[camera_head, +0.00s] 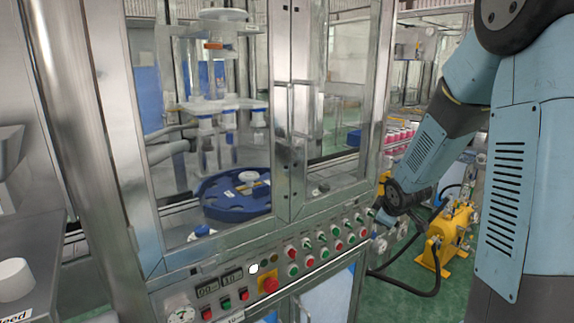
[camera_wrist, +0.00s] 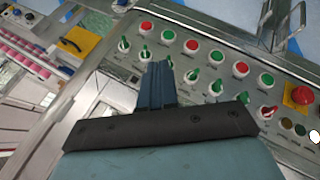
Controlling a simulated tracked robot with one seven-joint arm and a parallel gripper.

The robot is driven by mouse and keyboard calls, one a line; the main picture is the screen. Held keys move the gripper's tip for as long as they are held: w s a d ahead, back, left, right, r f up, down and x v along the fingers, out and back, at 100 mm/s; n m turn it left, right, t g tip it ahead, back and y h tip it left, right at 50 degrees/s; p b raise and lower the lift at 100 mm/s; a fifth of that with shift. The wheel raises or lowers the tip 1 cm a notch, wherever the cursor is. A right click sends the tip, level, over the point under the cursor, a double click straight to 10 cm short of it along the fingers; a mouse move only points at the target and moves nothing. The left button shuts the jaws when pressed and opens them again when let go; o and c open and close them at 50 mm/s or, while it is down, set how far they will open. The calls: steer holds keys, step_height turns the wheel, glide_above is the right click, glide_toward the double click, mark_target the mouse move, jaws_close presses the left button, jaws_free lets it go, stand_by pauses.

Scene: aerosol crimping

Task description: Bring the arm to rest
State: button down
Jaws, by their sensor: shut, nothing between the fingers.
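My arm (camera_head: 430,140) comes down from the upper right in the head view, bent at the elbow. Its end reaches the right part of the machine's control panel (camera_head: 265,262). My gripper (camera_wrist: 158,66) is shut and empty in the wrist view, its blue fingers together. The fingers lie in front of the rows of red and green buttons and green switches on the panel (camera_wrist: 285,75). I cannot tell whether the fingertips touch the panel. In the head view the fingers are small and hard to make out.
A glazed metal cabinet with a blue round turntable (camera_head: 233,195) inside stands above the panel. A yellow machine (camera_head: 448,235) with hoses stands on the green floor at right. Pink-topped cans (camera_head: 398,135) stand behind. A metal counter with a white cylinder (camera_head: 15,280) is at left.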

steer(key=s+r+m+g+h, duration=0.1)
steer(key=s+r+m, duration=0.5)
steer(key=s+r, duration=0.65)
steer(key=s+a+r+m, duration=0.2)
steer(key=s+r, duration=0.1)
steer(key=s, duration=0.6)
steer(key=s+a+r+m+g+y, duration=0.1)
steer(key=s+a+r+m, duration=0.1)
steer(key=s, duration=0.7)
steer(key=shift+a+r+m, duration=0.4)
steer(key=shift+r+m, duration=0.2)
steer(key=shift+r, duration=0.1)
